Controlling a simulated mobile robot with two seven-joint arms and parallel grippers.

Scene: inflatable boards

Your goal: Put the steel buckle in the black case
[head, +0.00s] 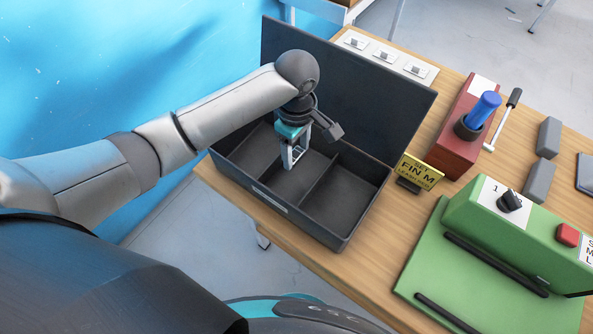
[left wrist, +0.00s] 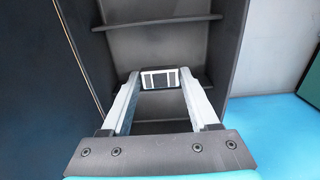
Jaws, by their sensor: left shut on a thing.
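The black case (head: 347,238) stands open on the wooden table, its lid (head: 385,95) raised at the back and its inside split by dividers. My left gripper (head: 292,163) points down into the case, over its middle part. In the left wrist view the gripper (left wrist: 160,85) is shut on the steel buckle (left wrist: 160,79), a small pale piece with dark slots held between the fingertips. The buckle is hardly visible in the head view, and I cannot tell whether it touches the case floor. My right gripper is not in view.
A white strip (head: 367,44) with several small metal pieces lies behind the lid. A yellow sign (head: 419,171) stands close to the case's right side. Farther right are a red block (head: 459,143) with a blue handle, a green machine (head: 530,230) and grey blocks (head: 548,137).

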